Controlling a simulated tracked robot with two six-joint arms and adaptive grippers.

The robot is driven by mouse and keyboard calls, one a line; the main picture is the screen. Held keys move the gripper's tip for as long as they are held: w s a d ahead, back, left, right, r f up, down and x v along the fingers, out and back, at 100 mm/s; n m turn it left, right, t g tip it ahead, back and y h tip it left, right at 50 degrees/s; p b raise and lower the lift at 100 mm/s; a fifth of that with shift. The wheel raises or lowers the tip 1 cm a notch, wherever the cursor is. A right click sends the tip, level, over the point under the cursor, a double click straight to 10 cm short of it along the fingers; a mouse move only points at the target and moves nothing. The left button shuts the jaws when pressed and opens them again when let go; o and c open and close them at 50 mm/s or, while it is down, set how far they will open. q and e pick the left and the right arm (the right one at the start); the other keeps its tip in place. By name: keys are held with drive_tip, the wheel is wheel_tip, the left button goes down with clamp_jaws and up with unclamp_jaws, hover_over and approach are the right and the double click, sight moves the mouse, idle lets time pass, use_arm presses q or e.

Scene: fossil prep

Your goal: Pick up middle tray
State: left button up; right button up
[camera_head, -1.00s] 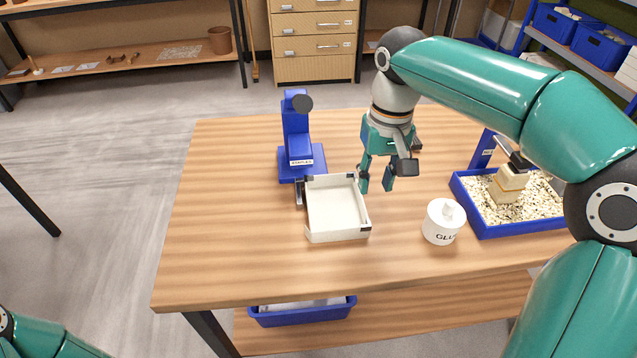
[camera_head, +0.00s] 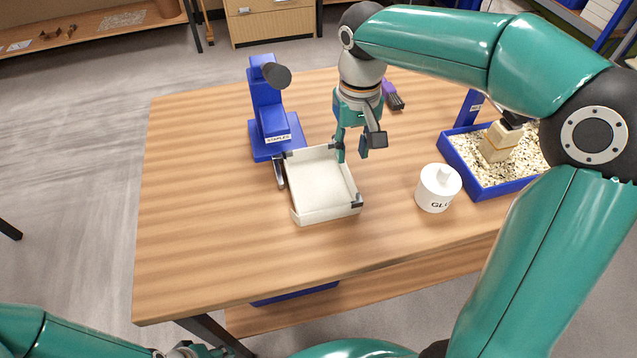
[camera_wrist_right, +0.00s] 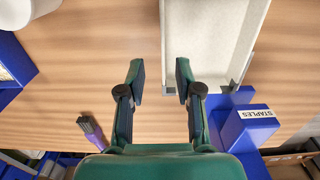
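The white open tray (camera_head: 322,185) sits on the wooden table and looks empty. It has dark corner pieces, and it also shows in the right wrist view (camera_wrist_right: 205,35). My right gripper (camera_head: 351,156) points down at the tray's far right corner. Its fingers are apart with nothing between them clamped, as the right wrist view shows (camera_wrist_right: 159,78). There, the tray's side wall lines up with the gap between the fingertips. I cannot tell whether a finger touches the tray. My left arm shows at the bottom left; its gripper is not clearly visible.
A white glue pot (camera_head: 438,188) is to the right, near a blue sand box (camera_head: 487,188) holding a block. A purple brush (camera_head: 393,97) lies behind my gripper. The table's left side (camera_head: 195,200) is clear.

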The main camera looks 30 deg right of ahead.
sight(348, 169)
drive_tip(key=shift+a+f, duration=0.2)
drive_tip(key=shift+f, duration=3)
clamp_jaws()
